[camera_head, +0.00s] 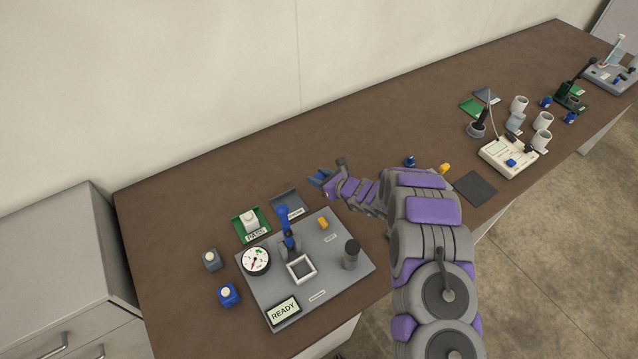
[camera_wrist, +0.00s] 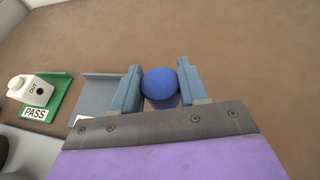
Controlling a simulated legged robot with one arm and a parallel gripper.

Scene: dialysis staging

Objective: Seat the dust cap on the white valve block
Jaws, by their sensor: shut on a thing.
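The white valve block (camera_head: 250,219) stands in a green tray marked PASS at the left. It also shows in the wrist view (camera_wrist: 32,91), with a dark hole in one face. My gripper (camera_head: 318,178) is raised above the bench, right of that tray and apart from the block. In the wrist view its blue-grey fingers are shut on a round blue piece (camera_wrist: 160,82). I cannot tell for sure whether this piece is the dust cap. Its underside is mostly hidden by my gripper.
A grey tray (camera_head: 286,204) lies beside the green tray (camera_head: 238,229). A grey block (camera_head: 212,260) and blue block (camera_head: 227,294) stand left.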

